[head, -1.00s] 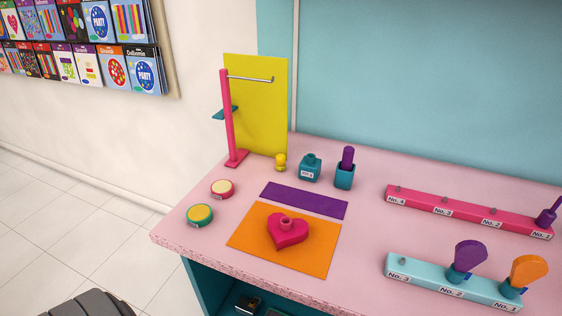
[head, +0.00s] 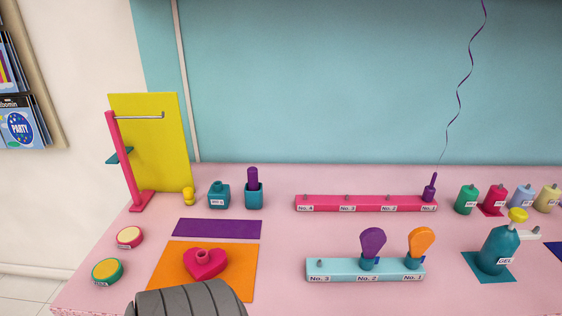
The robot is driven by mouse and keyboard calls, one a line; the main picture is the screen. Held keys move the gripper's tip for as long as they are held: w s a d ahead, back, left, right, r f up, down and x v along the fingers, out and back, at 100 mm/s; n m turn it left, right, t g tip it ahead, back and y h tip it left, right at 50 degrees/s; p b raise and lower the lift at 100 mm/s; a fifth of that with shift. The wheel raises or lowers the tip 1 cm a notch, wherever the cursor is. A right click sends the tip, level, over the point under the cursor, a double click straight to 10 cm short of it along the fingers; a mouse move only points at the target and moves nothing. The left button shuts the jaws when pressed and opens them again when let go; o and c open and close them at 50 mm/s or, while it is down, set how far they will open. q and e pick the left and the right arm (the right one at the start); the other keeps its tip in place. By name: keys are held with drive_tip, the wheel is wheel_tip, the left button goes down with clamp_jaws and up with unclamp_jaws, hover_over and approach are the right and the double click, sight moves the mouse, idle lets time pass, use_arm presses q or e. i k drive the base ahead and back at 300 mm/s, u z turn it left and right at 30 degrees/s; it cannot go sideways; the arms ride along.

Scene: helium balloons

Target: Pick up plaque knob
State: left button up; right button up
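A pink heart-shaped plaque (head: 205,265) lies flat on an orange mat (head: 243,256) at the front left of the pink table. A short round knob (head: 203,256) with a hole in its top stands up from the heart's upper middle. A grey ribbed rounded part, which looks like my own arm, covers the mat's front edge and comes close to the heart's lower tip. Neither of my grippers shows in the head view, so their state is hidden.
A purple mat (head: 217,228) lies behind the orange one. Two round tins, pink (head: 130,237) and green (head: 108,271), stand left. A pink stand (head: 127,165), yellow panel (head: 170,140), teal pots and numbered racks (head: 362,203) stand around. Table between mats and racks is clear.

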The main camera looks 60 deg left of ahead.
sight(187, 192)
drive_tip(key=z, duration=0.7)
drive_tip(key=k, duration=1.3)
drive_tip(key=u, duration=0.45)
